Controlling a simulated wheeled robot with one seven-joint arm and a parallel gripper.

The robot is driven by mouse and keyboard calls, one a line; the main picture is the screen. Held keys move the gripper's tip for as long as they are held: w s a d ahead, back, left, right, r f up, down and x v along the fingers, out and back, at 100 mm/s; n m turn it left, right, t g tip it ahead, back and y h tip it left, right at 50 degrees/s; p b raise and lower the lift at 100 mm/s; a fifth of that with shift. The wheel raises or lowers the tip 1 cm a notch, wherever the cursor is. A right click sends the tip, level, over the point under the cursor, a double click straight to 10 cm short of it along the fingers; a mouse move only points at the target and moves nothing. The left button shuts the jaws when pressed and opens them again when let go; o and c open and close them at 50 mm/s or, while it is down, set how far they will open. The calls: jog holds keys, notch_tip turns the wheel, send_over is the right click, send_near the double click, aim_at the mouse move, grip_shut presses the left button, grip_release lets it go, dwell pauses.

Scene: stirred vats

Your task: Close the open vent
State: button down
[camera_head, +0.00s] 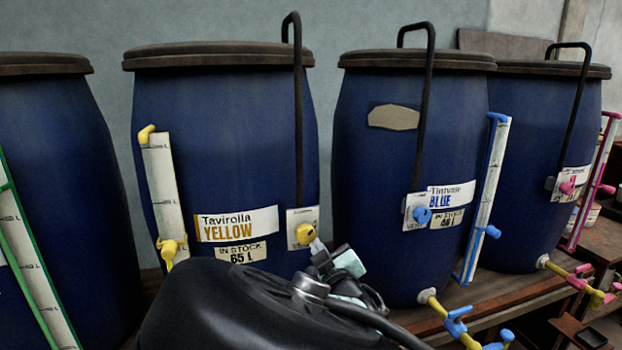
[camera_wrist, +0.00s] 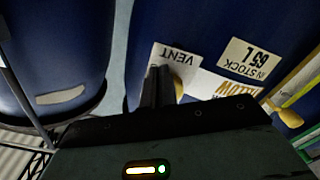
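The yellow vent knob (camera_head: 306,234) sits on a white plate on the front of the blue vat (camera_head: 222,130) labelled Tavirolla Yellow. My gripper (camera_head: 318,246) is right at this knob, at its lower right, and seems to touch it. In the wrist view, my gripper's dark fingers (camera_wrist: 159,86) lie close together in front of the plate marked VENT (camera_wrist: 175,57). The yellow knob (camera_wrist: 179,86) shows just right of the fingers, partly hidden by them. I see nothing clearly between the fingers. The knob's exact turn is hard to make out.
A vat labelled Blue (camera_head: 384,160) with a blue vent knob (camera_head: 422,215) stands to the right. A vat with a pink vent knob (camera_head: 567,188) is farther right. A yellow-topped level gauge (camera_head: 162,190) is left of the yellow label. Another vat (camera_head: 60,150) stands far left.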

jog(key=shift+w+d+r, duration=0.1)
jog(key=shift+d+r, duration=0.1)
jog(key=shift+r, duration=0.2)
dwell(0.3)
jog(key=v, duration=0.6)
jog(key=shift+d+f, duration=0.25)
jog(key=shift+d, duration=0.1)
dwell(0.4)
